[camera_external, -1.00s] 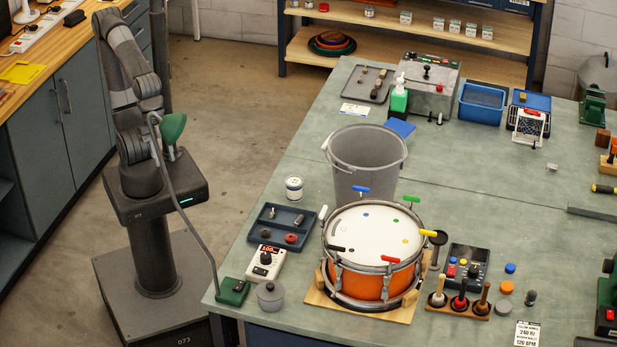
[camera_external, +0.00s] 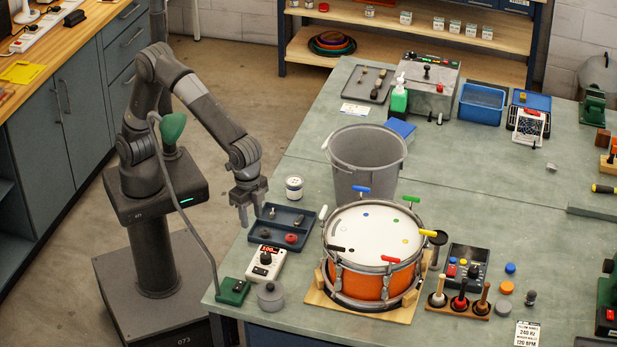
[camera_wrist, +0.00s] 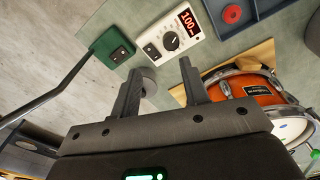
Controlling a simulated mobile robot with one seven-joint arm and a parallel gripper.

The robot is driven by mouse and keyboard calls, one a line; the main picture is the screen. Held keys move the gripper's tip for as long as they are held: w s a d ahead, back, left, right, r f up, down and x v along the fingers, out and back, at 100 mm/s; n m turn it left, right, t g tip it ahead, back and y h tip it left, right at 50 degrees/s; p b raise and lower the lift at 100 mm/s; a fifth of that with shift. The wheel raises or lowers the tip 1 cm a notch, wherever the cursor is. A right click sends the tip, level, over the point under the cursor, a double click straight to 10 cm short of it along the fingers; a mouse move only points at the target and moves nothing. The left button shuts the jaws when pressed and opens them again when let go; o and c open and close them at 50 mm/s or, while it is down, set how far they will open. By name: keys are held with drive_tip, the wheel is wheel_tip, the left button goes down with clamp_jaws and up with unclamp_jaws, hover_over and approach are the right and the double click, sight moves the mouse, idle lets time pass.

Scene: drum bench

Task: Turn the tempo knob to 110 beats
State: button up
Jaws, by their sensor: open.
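The tempo box (camera_external: 265,264) is a small white unit near the bench's left front edge, with a dark knob (camera_wrist: 171,41) on its face. Its red display (camera_wrist: 187,20) appears to read 100 in the wrist view. My gripper (camera_external: 250,216) is open and empty, pointing down at the bench's left edge, above and left of the box in the outside view. In the wrist view my fingers (camera_wrist: 160,82) are spread apart, and the box lies beyond their tips, untouched.
A dark parts tray (camera_external: 282,228) lies just behind the box. A green box (camera_external: 233,291) and a grey round pot (camera_external: 270,296) stand in front of it. An orange drum (camera_external: 362,284) on a wooden base is to the right. A white tin (camera_external: 294,188) stands behind the tray.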

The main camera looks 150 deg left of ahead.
sight(266, 255)
drive_tip(key=shift+g, duration=0.3)
drive_tip(key=a+f, duration=0.1)
drive_tip(key=f, duration=0.3)
drive_tip(key=w+a+f, duration=0.1)
drive_tip(key=f, duration=0.4)
drive_tip(key=w+f, duration=0.1)
drive_tip(key=f, duration=0.4)
drive_tip(key=shift+w+a+f, duration=0.1)
drive_tip(key=shift+a+f, duration=0.05)
drive_tip(key=shift+a, duration=0.25)
drive_tip(key=shift+c, duration=0.3)
drive_tip(key=c, duration=0.6)
